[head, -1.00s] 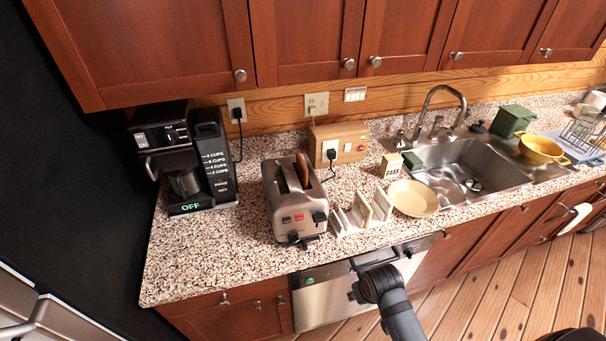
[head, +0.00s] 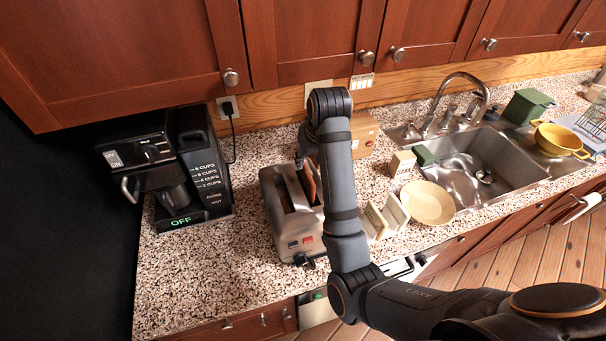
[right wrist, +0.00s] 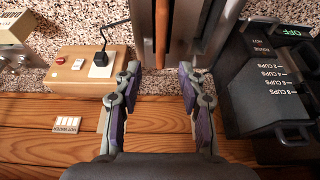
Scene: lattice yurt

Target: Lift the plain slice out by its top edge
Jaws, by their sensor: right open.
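The silver toaster (head: 302,241) stands on the speckled counter, partly behind my right arm. A brown bread slice (head: 313,182) stands upright in its slot, its top edge above the toaster. My right gripper (right wrist: 163,78) is open and empty. In the right wrist view the slice (right wrist: 162,38) shows edge-on between the two fingers' lines, just beyond the fingertips, apart from both. In the head view the right fingers are mostly hidden behind the wrist. A second slice cannot be made out. My left gripper is not in view.
A coffee maker (head: 165,180) stands left of the toaster. A pale rack (head: 396,212) and beige plate (head: 428,203) lie to the right, before the sink (head: 480,175). Counter front left is clear.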

